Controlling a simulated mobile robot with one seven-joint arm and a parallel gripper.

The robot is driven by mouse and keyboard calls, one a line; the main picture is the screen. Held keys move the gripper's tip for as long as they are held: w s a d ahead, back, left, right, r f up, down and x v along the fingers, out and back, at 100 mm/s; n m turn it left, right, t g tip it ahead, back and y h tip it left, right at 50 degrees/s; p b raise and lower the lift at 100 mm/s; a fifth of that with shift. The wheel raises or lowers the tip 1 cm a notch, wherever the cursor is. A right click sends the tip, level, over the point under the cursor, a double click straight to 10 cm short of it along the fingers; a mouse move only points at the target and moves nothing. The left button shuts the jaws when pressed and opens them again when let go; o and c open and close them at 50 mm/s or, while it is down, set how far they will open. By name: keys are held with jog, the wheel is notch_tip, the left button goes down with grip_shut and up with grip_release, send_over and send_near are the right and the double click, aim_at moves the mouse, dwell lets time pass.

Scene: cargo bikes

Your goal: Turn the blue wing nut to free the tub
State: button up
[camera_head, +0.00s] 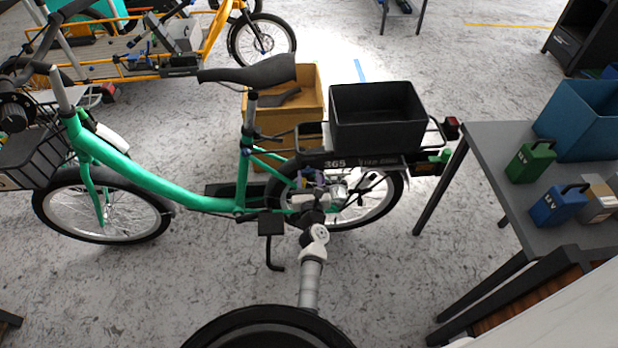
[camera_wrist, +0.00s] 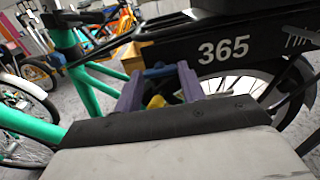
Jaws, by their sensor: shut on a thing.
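The black tub (camera_head: 378,136) sits upright on the rear rack of the green bike, above the 365 panel. My gripper (camera_head: 309,180) is at the bike's near side, just below that panel, with my arm reaching up from the bottom of the picture. In the wrist view, the purple fingers of my gripper (camera_wrist: 159,82) stand a little apart. The blue wing nut (camera_wrist: 158,72) shows between their tips, and the fingers are closed on it. Most of the nut and its mount are hidden by the fingers.
The green bike (camera_head: 170,188) stands across my front, its rear wheel behind my gripper. The 365 panel (camera_wrist: 240,45) is close above the fingers. A grey table (camera_head: 487,165) on the right holds a green case (camera_head: 530,163), a blue case (camera_head: 556,207) and a blue bin (camera_head: 585,125).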

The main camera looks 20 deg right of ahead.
jog(key=c, duration=0.3)
jog(key=n+b, duration=0.4)
jog(key=n, duration=0.4)
jog(key=shift+f, duration=0.1)
jog(key=n+b, duration=0.2)
jog(key=n, duration=0.3)
jog(key=shift+n, duration=0.3)
jog(key=shift+n+b, duration=1)
jog(key=shift+n, duration=1.1)
